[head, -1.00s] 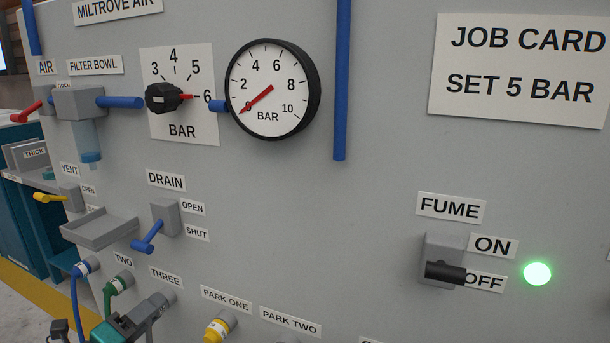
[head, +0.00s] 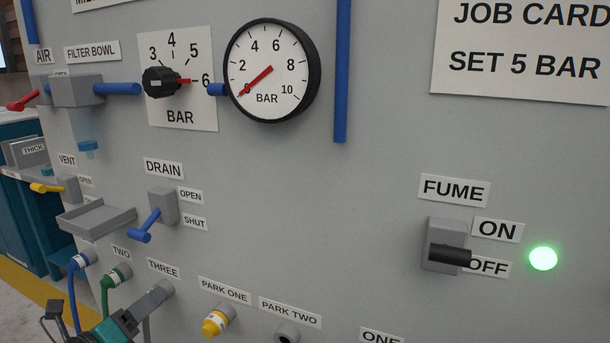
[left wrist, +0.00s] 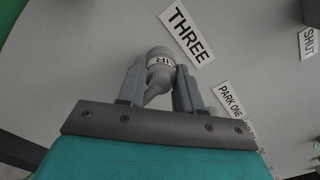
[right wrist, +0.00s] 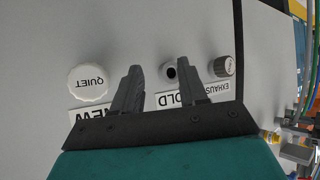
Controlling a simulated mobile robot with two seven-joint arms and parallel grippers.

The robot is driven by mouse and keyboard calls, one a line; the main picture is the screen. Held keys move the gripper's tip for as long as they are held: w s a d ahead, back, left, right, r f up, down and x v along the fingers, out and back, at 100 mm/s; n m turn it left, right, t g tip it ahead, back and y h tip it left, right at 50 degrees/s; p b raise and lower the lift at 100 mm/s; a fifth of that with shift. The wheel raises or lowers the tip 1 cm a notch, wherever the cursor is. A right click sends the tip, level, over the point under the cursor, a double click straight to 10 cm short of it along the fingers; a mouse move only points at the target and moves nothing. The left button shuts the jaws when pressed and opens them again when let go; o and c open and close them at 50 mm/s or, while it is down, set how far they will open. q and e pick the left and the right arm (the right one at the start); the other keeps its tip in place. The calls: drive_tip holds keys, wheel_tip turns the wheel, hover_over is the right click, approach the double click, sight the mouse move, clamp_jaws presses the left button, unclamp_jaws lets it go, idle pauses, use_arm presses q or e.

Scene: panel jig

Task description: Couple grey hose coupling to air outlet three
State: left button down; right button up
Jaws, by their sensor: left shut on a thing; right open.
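The grey hose coupling (left wrist: 160,66) sits between my left gripper's fingers (left wrist: 160,88) in the left wrist view. My left gripper (head: 148,301) is shut on it, right below the THREE label (head: 163,268). The coupling's front end is at air outlet three (head: 167,287), against the panel. Fingers and coupling hide most of the outlet, so I cannot tell whether it is locked on. Grey hose (head: 147,331) hangs below. My right gripper (right wrist: 160,90) is open and empty in the right wrist view; it is out of the head view.
A blue hose (head: 80,262) and a green hose (head: 115,276) are on outlets left of three. A yellow coupling (head: 217,320) sits at PARK ONE; PARK TWO (head: 287,333) is empty. The drain lever (head: 146,226) and tray (head: 95,218) are above. The gauge (head: 268,72) needle points near 0.

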use_arm(q)
drive_tip(key=shift+m, duration=0.8)
drive_tip(key=c, duration=0.7)
unclamp_jaws()
drive_tip(key=shift+s, duration=0.1)
drive_tip(key=b+v, duration=0.2)
drive_tip(key=v, duration=0.7)
drive_tip(key=shift+b, duration=0.3)
